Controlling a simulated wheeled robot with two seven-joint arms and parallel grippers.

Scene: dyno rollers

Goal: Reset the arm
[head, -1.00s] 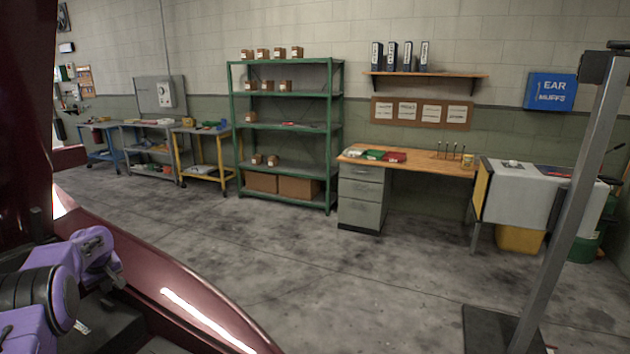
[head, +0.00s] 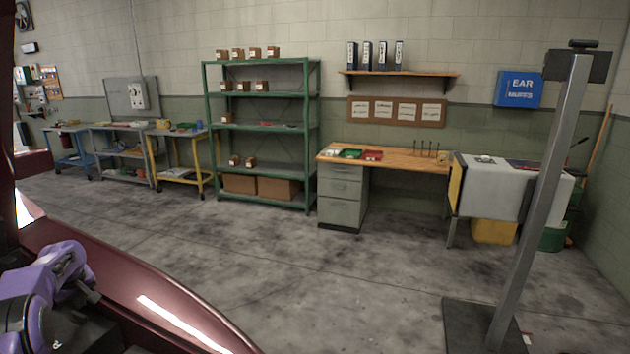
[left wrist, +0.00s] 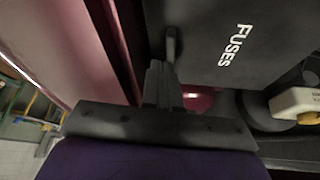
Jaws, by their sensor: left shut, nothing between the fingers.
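My left arm (head: 45,275), purple and black, comes in at the lower left of the head view, inside the dark red car body (head: 125,290). In the left wrist view my left gripper (left wrist: 166,72) is shut, its grey fingers together and empty. The fingers lie beside a dark cover (left wrist: 215,45) lettered FUSES. I cannot tell whether they touch it. My right gripper is in neither view.
A grey post (head: 535,200) on a dark base stands at the right. A green shelf (head: 262,125), a wooden-topped desk (head: 400,160) and several carts line the far wall. The concrete floor (head: 330,275) between is clear. A pale labelled part (left wrist: 297,103) sits right of the fingers.

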